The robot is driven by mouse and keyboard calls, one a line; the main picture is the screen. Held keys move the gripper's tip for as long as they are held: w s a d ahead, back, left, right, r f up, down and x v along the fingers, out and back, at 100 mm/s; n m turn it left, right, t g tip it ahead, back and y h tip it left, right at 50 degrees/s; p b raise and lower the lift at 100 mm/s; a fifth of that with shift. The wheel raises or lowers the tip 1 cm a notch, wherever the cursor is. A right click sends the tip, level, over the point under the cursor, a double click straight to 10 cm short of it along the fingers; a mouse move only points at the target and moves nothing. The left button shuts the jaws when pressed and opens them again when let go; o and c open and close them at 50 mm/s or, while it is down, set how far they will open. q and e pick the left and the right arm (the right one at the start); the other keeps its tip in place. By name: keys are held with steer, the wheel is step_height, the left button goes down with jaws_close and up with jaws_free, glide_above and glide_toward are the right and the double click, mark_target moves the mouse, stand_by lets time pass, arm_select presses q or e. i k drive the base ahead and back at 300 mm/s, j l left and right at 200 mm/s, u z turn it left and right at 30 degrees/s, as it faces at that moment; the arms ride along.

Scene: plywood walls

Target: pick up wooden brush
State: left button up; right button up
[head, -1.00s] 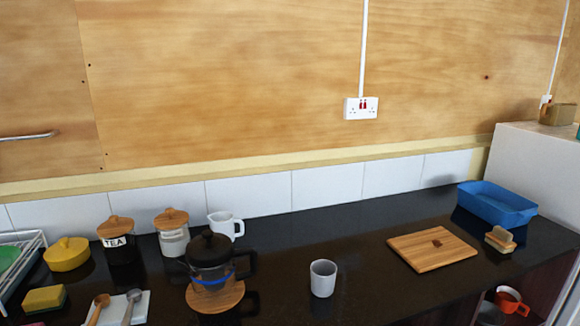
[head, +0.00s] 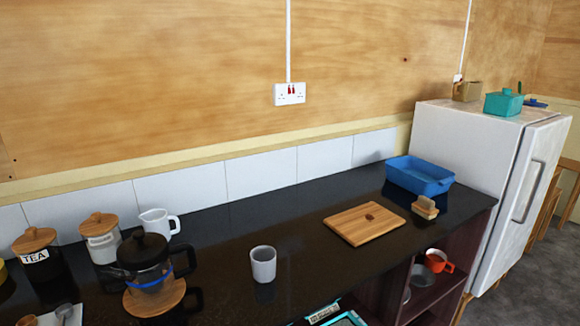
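A small wooden block-shaped thing, which looks like the wooden brush (head: 425,208), sits on the dark counter at the right. It is just right of the wooden cutting board (head: 347,228) and in front of the blue basin (head: 432,184). It is too small to make out bristles clearly. Neither of my grippers is in view.
A grey cup (head: 263,264) stands mid-counter. A glass teapot (head: 147,266), a white jug (head: 160,222) and canisters stand at the left. A white fridge (head: 472,150) borders the counter's right end. Open shelves below hold a red mug (head: 438,262). Counter around the cup is clear.

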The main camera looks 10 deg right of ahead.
mark_target(424, 207)
steer(key=z, duration=1.25)
